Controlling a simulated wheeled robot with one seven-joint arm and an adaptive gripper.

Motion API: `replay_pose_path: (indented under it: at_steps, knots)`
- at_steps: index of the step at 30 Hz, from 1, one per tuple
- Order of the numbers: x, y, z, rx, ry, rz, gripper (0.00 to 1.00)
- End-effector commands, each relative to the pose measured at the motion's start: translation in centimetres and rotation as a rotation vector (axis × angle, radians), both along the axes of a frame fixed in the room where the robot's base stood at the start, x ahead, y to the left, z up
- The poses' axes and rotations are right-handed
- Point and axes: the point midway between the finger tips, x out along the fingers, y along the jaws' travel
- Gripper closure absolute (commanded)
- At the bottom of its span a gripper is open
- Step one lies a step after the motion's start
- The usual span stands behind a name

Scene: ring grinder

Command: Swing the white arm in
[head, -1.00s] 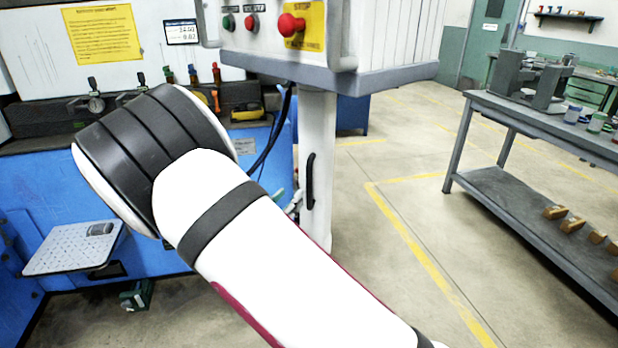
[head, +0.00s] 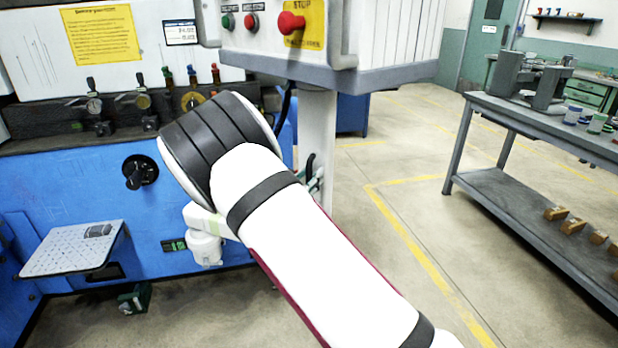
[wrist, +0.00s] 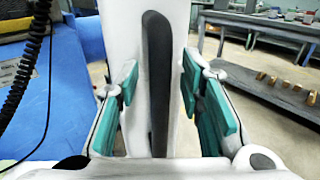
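The white arm (head: 318,130) is an upright post below the control box, at the centre of the head view. It fills the upper middle of the wrist view (wrist: 124,40). Its upright black handle (wrist: 157,80) shows between the two teal fingers of my gripper (wrist: 160,90). The fingers are apart, with clear gaps on both sides of the handle. I cannot tell how deep the handle sits between them. In the head view my own arm hides most of my gripper and part of the post; a bit of the handle (head: 310,166) shows.
The control box (head: 300,50) with red and green buttons hangs over the post. A blue machine (head: 80,190) stands left, with a grey perforated plate (head: 70,250). A grey workbench (head: 545,125) stands right. Open floor with yellow lines lies between. A black coiled cable (wrist: 28,70) hangs left in the wrist view.

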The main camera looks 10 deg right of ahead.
Motion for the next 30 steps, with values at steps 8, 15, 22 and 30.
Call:
replay_pose_path:
  at_steps: [8, 15, 22, 30]
  knots:
    - [0.0, 0.0, 0.0, 0.0, 0.0, 0.0, 1.0]
    - [0.0, 0.0, 0.0, 0.0, 0.0, 0.0, 1.0]
    - [1.6, -1.6, -0.1, 0.0, -0.003, -0.001, 1.0]
    - [7.3, -6.2, -0.3, -0.001, -0.007, -0.004, 1.0]
